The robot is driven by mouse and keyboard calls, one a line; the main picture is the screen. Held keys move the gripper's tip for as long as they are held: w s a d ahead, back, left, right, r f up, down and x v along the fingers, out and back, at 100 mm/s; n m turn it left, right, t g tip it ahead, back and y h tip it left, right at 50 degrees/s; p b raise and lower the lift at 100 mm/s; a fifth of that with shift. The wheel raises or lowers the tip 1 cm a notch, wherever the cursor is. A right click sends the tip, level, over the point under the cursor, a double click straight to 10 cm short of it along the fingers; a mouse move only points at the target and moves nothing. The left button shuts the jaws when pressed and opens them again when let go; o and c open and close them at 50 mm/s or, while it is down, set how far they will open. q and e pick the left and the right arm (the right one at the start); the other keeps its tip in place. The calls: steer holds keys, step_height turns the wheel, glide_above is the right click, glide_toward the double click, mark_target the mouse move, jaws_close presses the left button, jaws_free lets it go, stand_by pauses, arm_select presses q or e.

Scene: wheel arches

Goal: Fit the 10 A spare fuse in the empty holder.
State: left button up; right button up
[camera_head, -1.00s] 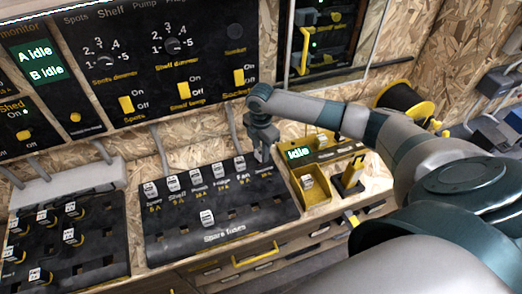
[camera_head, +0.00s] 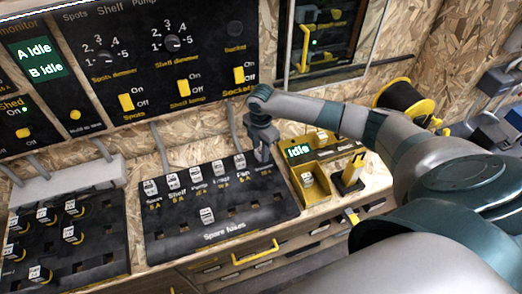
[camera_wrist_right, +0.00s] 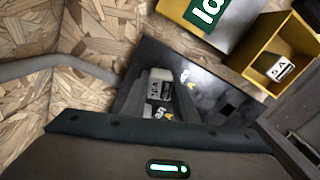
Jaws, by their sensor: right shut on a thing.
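The black fuse block (camera_head: 180,235) lies on the bench in the head view. Its back row holds several white fuses above labels such as Shelf, Pump and Fan. My right gripper (camera_head: 262,157) is shut at the right end of this row, just right of the Fan fuse (camera_head: 239,161), and covers the holder there. A white fuse (camera_wrist_right: 158,84) shows ahead of my gripper in the wrist view; I cannot tell how deep it sits or read its rating surely. One fuse (camera_head: 207,214) stands in the spare row, among empty slots. My left gripper is out of view.
A yellow tray (camera_head: 325,192) with a fuse (camera_wrist_right: 281,68) inside stands right of the block, beside an Idle display (camera_head: 298,152). Another fuse block (camera_head: 95,270) is at the left. A switch panel (camera_head: 150,60) rises behind, with grey conduits below it.

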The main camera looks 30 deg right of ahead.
steer(key=shift+f, duration=0.35)
steer(key=shift+f, duration=0.1)
stand_by(1.0)
steer(key=o, duration=1.6)
steer(key=shift+p, duration=0.3)
step_height(320, 180, up, 9)
steer(key=p, duration=0.8)
